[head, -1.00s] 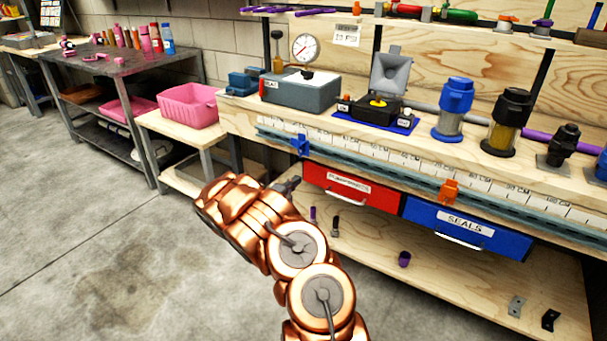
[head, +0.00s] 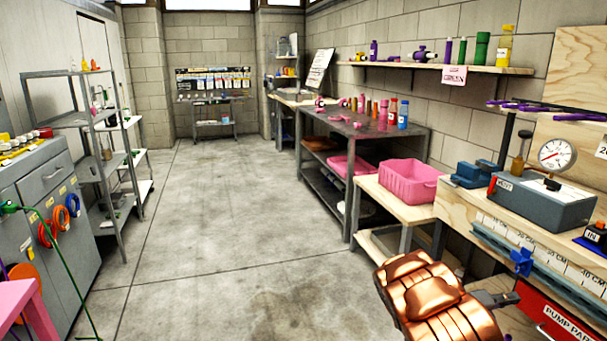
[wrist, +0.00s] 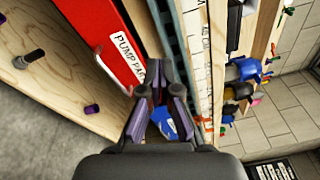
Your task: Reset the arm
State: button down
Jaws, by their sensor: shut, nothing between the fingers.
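My arm, copper-coloured, shows at the lower right of the head view. My gripper (head: 500,298) is dark and sits in front of the workbench edge, near the red drawer (head: 548,322) labelled as pump parts. In the wrist view my gripper (wrist: 164,66) has its dark fingers drawn together at the tips, with nothing held. The red drawer also shows in the wrist view (wrist: 102,38), to the left of the fingers. A blue piece (wrist: 163,122) shows between the finger links, further off.
The workbench (head: 456,208) stands close on the right, carrying a grey gauge box (head: 540,205). A pink bin (head: 412,181) sits on a lower table beyond it. A grey cabinet (head: 45,190) and a shelf rack stand left. The concrete floor (head: 215,215) between is clear.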

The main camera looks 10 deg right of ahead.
jog(key=s+a+r+m+g+y, duration=0.3)
jog(key=s+a+r+m, duration=0.25)
jog(key=s+m, duration=0.35)
jog(key=s+a+r+m+g+y, duration=0.3)
jog(key=s+a+r+m, duration=0.2)
jog(key=s+a+m, duration=0.3)
jog(key=s+a+f+m+t+y, duration=0.1)
jog(key=s+a+m+y, duration=0.35)
jog(key=a, duration=0.65)
jog(key=s+a+f+m+t+y, duration=0.2)
jog(key=s+a+m+y, duration=0.3)
jog(key=a, duration=0.7)
jog(key=s+a+f+m+t+y, duration=0.1)
jog(key=s+a+m+y, duration=0.4)
jog(key=a, duration=0.6)
notch_tip(320, 180, up, 26)
jog(key=t+h+p, duration=0.1)
jog(key=h+p, duration=0.1)
jog(key=p, duration=2.2)
jog(key=shift+d+m+p, duration=0.2)
jog(key=shift+m+p, duration=0.15)
jog(key=shift+w+d, duration=0.1)
